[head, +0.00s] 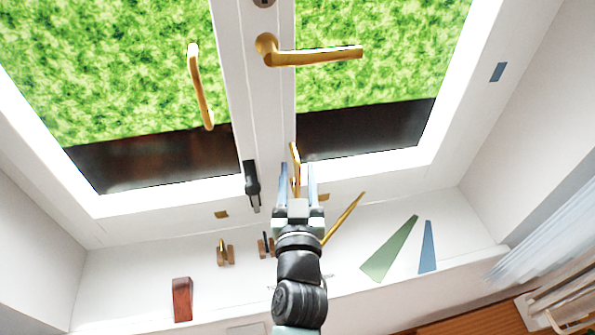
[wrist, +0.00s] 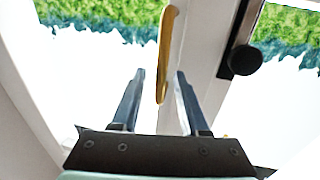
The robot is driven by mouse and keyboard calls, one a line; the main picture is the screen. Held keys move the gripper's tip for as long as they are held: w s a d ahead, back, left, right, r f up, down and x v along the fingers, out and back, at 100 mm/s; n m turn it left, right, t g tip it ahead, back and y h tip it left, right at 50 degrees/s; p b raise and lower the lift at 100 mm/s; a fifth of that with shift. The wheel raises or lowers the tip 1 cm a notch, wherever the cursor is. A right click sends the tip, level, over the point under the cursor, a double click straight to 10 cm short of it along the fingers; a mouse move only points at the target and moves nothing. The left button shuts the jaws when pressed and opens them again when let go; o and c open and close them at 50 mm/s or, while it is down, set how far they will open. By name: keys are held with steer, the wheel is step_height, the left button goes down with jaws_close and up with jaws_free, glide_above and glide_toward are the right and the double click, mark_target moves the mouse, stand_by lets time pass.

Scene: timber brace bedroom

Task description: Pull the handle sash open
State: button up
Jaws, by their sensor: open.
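A white window has two sashes side by side. The right sash (head: 281,110) carries a long brass lever handle (head: 318,56), lying nearly level. The left sash (head: 233,105) carries an upright brass handle (head: 203,95). A slim brass piece (head: 295,160) shows at my gripper (head: 298,170), which is open in front of the lower frame. In the wrist view, a brass bar (wrist: 165,55) appears between the fingers of my gripper (wrist: 160,74), with gaps on both sides. Contact cannot be told. Both sashes look shut.
A black bolt (head: 252,184) is left of my gripper; a black knob (wrist: 245,60) shows in the wrist view. The sill holds a brown block (head: 182,299), a brass stay (head: 343,218), a green wedge (head: 391,250) and a blue wedge (head: 428,247). A curtain (head: 555,245) hangs right.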

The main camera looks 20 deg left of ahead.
steer(key=shift+c, duration=0.2)
jaws_close()
stand_by(1.1)
